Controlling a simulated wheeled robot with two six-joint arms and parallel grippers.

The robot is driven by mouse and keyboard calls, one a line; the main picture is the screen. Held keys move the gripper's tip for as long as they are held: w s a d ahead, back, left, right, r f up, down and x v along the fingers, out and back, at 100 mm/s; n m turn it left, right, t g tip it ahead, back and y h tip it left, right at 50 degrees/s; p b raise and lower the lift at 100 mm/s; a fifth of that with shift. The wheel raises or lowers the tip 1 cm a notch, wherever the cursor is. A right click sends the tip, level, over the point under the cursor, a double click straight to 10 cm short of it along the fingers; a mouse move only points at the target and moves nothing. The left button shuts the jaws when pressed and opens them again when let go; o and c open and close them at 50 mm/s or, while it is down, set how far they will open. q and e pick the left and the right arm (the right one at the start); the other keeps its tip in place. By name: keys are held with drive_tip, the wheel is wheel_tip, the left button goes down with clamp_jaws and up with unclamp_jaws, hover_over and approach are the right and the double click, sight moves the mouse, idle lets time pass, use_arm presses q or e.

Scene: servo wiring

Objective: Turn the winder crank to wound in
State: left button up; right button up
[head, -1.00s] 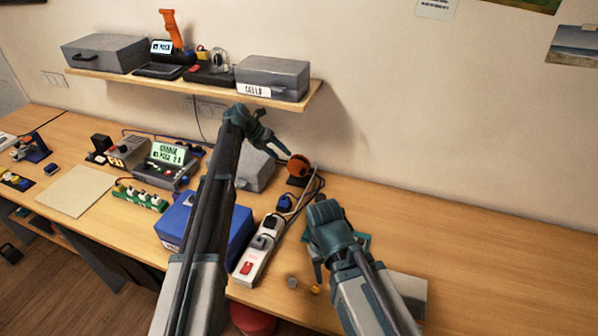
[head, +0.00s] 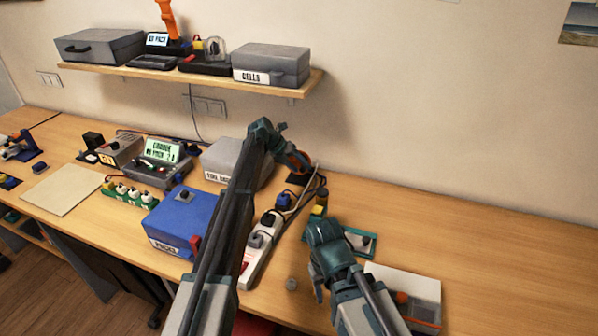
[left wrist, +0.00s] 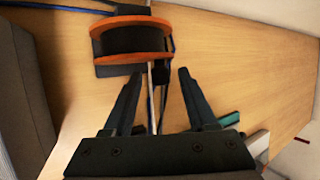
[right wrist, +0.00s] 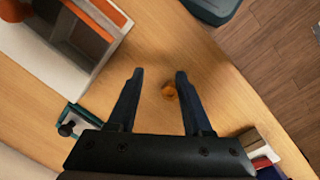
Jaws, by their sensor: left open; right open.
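The winder (head: 299,180) stands towards the back of the bench, partly hidden by my left gripper. In the left wrist view its orange reel (left wrist: 131,22) sits on a dark base ahead of the fingers. A thin pale rod (left wrist: 151,92), perhaps the crank, runs from the reel back between the fingers; I cannot tell if they touch it. My left gripper (left wrist: 159,74) is open, and in the head view it is at the reel. My right gripper (right wrist: 160,71) is open and empty, pointing down over the front of the bench.
A power strip (head: 262,248) and blue box (head: 184,222) lie by my left arm. A white tray (head: 417,283) is right of my right gripper. The bench's right side is clear.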

use_arm(q)
clamp_jaws()
drive_tip(key=shift+d, duration=0.1)
use_arm(e)
drive_tip(key=shift+r, duration=0.15)
use_arm(q)
drive_tip(key=shift+s+d+y+p, duration=0.1)
drive_tip(key=shift+s+y+p, duration=0.05)
drive_tip(key=shift+y+p, duration=0.4)
use_arm(e)
drive_tip(key=shift+r, duration=0.3)
use_arm(q)
drive_tip(key=shift+d+f+m+t+y, duration=0.2)
drive_tip(key=shift+m+t+y, duration=0.1)
drive_tip(key=shift+y, duration=0.35)
use_arm(e)
drive_tip(key=shift+r, duration=0.25)
use_arm(q)
drive_tip(key=shift+s+d+f+t+y, duration=0.1)
drive_tip(key=shift+f+t+y, duration=0.2)
drive_tip(key=shift+y, duration=0.7)
drive_tip(key=shift+f+m+t+y, duration=0.3)
drive_tip(key=shift+m+y, duration=0.1)
drive_tip(key=shift+y, duration=0.5)
use_arm(e)
drive_tip(key=shift+f, duration=0.25)
